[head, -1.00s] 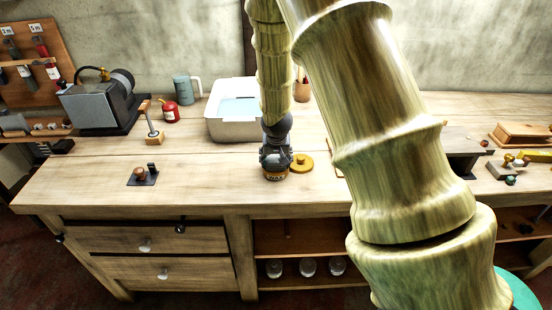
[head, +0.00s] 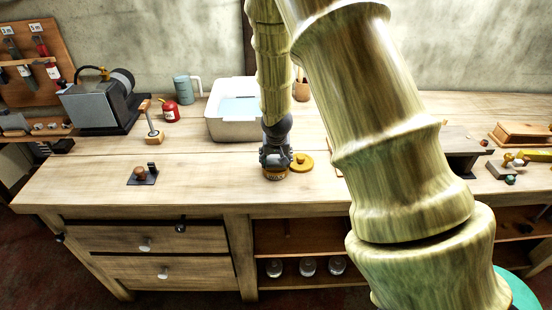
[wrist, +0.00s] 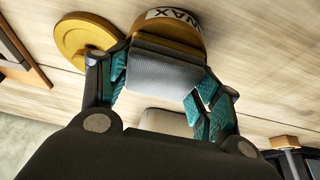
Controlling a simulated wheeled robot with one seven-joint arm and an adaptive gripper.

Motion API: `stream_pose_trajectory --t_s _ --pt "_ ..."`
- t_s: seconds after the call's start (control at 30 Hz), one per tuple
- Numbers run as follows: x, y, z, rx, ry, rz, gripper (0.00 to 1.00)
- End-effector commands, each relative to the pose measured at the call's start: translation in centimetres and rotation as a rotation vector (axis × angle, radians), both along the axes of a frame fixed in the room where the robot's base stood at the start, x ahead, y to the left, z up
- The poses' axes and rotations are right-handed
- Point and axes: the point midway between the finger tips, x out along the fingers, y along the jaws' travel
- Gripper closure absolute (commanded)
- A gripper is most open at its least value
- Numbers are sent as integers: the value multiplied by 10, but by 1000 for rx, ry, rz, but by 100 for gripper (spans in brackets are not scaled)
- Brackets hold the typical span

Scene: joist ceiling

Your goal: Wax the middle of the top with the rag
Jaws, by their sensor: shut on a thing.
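My gripper (head: 276,163) points down at the wax tin (head: 275,176), an orange-brown tin with a white WAX label, on the bench top (head: 215,180). The pad overlaps the wax tin (wrist: 185,38), so the tin's mouth and the rag's lower part are hidden. The round yellow lid (head: 302,163) lies beside the tin, and shows in the wrist view (wrist: 82,40).
A white basin (head: 232,125) with blue contents stands behind and left of my gripper. A small plane-like tool (head: 143,175), a wooden-handled tool (head: 153,128) and a red can (head: 169,111) stand further left. The bench front left of the tin is bare; my arm hides part of the right.

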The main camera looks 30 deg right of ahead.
Motion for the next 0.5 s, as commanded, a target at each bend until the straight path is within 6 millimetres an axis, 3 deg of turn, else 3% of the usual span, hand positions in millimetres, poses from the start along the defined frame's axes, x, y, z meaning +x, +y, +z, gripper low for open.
stream_pose_trajectory --t_s 0.5 --pt "-1 0 5 1 3 0 55"
